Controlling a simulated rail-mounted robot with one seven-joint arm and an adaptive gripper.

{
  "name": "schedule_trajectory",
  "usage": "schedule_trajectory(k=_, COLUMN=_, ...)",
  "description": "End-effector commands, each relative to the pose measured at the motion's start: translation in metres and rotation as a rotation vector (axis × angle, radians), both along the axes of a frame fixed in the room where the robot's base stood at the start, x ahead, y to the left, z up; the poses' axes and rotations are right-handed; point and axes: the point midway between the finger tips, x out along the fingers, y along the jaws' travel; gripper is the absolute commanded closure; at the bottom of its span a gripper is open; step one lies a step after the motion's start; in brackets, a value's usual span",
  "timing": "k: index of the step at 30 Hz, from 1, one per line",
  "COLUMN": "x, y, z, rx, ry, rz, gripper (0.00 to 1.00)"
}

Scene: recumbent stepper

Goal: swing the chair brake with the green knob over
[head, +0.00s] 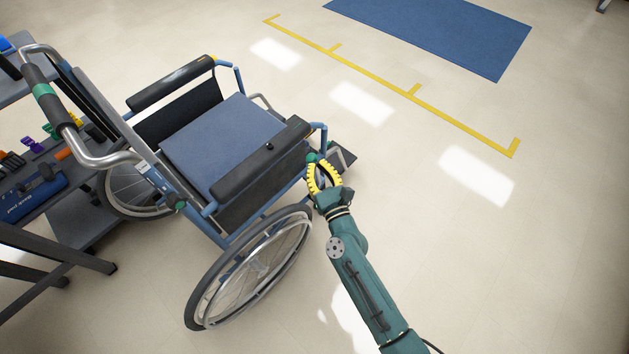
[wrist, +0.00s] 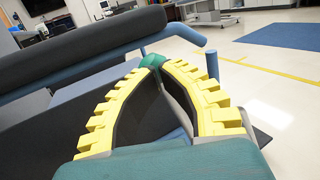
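The wheelchair (head: 215,140) stands left of my arm, with a blue seat and black armrests. My gripper (head: 314,163) has yellow ribbed fingers and is beside the chair's near side, by the front end of the near armrest. Its fingertips come together on a green knob (wrist: 152,61), which shows between them in the wrist view. In the head view the green at the fingertips is small, and I cannot clearly separate knob from fingertips there. The brake lever below the knob is mostly hidden by the fingers.
The near armrest (head: 262,158) and near wheel (head: 250,268) are close to my gripper. A footrest (head: 340,156) lies just beyond it. A dark table with tools (head: 35,185) stands at the left. Open floor with yellow tape (head: 414,90) and a blue mat (head: 440,30) is beyond.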

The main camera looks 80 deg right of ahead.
Motion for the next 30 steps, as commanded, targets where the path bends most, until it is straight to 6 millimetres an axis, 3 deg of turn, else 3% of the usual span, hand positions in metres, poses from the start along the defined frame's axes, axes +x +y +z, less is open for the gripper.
schedule_trajectory(k=16, x=-0.005, y=-0.008, z=0.002, rx=-0.001, ry=0.000, rz=0.000, gripper=1.00)
schedule_trajectory(k=30, x=-0.018, y=-0.028, z=0.001, rx=-0.001, ry=0.000, rz=-0.001, gripper=1.00)
